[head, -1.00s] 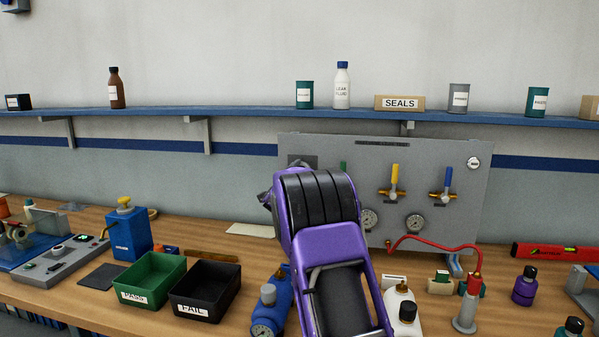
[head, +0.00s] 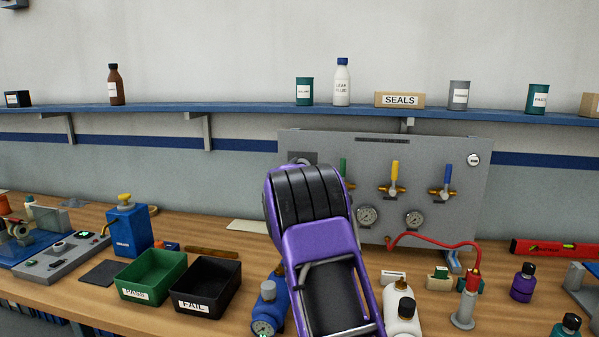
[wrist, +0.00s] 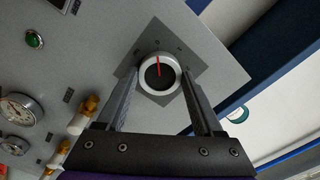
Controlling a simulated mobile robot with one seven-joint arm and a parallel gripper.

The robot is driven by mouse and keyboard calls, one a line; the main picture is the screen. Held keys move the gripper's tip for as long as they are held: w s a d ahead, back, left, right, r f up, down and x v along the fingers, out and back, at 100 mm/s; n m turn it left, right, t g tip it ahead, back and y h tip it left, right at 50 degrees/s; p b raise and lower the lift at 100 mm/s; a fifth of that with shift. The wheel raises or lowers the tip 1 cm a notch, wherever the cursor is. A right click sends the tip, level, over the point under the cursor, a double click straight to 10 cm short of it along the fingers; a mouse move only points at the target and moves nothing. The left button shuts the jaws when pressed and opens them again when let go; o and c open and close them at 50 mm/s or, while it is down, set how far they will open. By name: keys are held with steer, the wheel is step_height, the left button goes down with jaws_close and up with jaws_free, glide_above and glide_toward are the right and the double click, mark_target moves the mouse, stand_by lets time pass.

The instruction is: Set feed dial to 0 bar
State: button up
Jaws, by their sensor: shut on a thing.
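The feed dial (wrist: 152,78) is a round knob with a pale rim, a dark face and a red pointer line. It sits on a dark square plate (wrist: 187,40) on the grey panel (wrist: 90,50). In the wrist view the pointer points almost straight up; the marks around it are too small to read. My gripper (wrist: 163,70) is shut on the dial, with one finger on each side of it. In the head view my purple arm hides the dial and my gripper; only part of the dark plate (head: 302,157) shows at the panel's upper left.
On the panel, yellow (head: 395,174) and blue (head: 447,176) valve handles and two gauges (head: 367,217) are right of my arm. A blue regulator (head: 268,308) and a white bottle (head: 401,314) stand close below it. A red hose (head: 440,243) curves across the right.

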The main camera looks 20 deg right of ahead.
steer(key=o, duration=1.4)
steer(key=b+v, duration=0.2)
steer(key=v, duration=1.5)
steer(key=shift+s+a, duration=0.15)
